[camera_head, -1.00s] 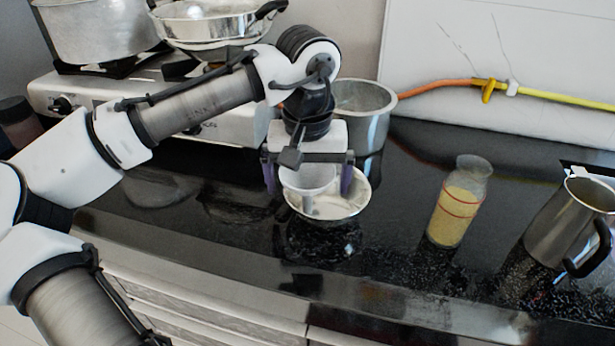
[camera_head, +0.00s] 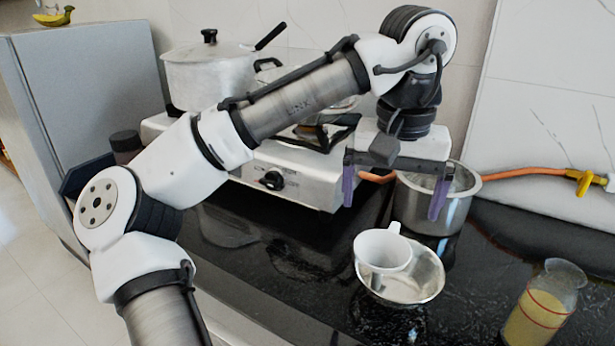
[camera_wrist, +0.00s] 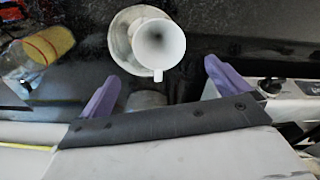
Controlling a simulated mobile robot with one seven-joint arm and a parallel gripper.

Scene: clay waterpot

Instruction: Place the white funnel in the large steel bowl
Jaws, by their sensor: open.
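The white funnel (camera_head: 384,250) sits in the shallow steel bowl (camera_head: 425,290) on the black counter, tilted, wide mouth up, with a small handle at its rim. My gripper (camera_head: 392,205) is open and empty, its purple fingers wide apart, above and behind the funnel and clear of it. In the wrist view the funnel (camera_wrist: 158,45) lies inside the bowl (camera_wrist: 121,22), beyond the open fingers of my gripper (camera_wrist: 160,80). The funnel's lower end is hidden in the head view.
A deep steel pot (camera_head: 440,218) stands behind the bowl, close to my gripper. A glass bottle of yellow liquid (camera_head: 541,308) stands at the right. A white stove (camera_head: 292,170) with a lidded pot (camera_head: 206,82) is at the back left. Counter between bowl and bottle is clear.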

